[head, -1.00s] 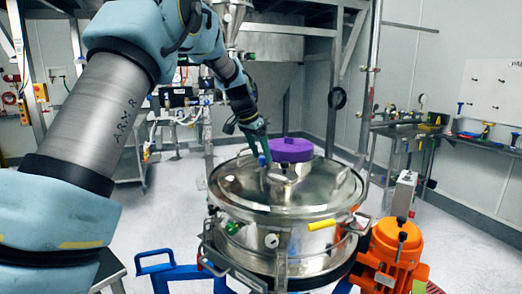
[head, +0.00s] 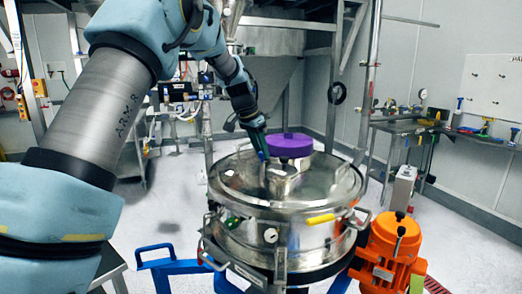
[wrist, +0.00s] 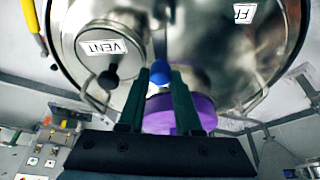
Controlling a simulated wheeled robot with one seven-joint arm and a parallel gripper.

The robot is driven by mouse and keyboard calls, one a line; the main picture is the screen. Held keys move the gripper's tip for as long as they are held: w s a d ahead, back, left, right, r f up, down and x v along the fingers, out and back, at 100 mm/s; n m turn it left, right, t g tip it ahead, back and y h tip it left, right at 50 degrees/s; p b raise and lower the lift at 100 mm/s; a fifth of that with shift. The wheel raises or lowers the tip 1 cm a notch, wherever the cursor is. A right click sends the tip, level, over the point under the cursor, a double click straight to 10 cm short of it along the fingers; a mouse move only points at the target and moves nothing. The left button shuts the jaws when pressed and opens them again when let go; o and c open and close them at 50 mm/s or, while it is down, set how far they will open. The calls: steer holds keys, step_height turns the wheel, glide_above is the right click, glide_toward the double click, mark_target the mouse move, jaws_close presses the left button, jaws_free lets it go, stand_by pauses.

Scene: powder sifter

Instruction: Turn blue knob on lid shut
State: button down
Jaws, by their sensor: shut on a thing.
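The blue knob (wrist: 158,72) stands on the shiny steel lid (wrist: 215,45) in the wrist view. My gripper (wrist: 161,76) has its two dark green fingers on either side of the knob, shut on it. In the head view my gripper (head: 263,152) reaches down to the back left part of the lid (head: 325,187), beside a purple cap (head: 290,145). There the fingers hide most or all of the knob. How far the knob is turned cannot be told.
A round port with a VENT label (wrist: 103,46) is left of the fingers in the wrist view. An orange motor (head: 390,250) stands at the right, and a blue frame (head: 160,265) at front left.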

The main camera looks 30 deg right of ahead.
steer(key=shift+n, duration=0.3)
steer(key=n+t+b, duration=0.1)
steer(key=n, duration=0.1)
steer(key=shift+s+d+n, duration=0.1)
steer(key=shift+s+n, duration=0.05)
steer(key=shift+n, duration=0.15)
steer(key=n+t+y, duration=0.1)
steer(key=n, duration=0.1)
steer(key=n+y, duration=0.1)
steer(key=n, duration=0.2)
steer(key=shift+d+t, duration=0.15)
steer(key=shift+t, duration=0.25)
steer(key=n+y, duration=0.1)
steer(key=n, duration=0.4)
steer(key=shift+d+t+y+p, duration=0.1)
steer(key=shift+t+y+p, duration=0.2)
steer(key=shift+y+p, duration=0.1)
steer(key=shift+n+y, duration=0.9)
steer(key=shift+n, duration=1.4)
steer(key=c, duration=0.6)
jaws_free()
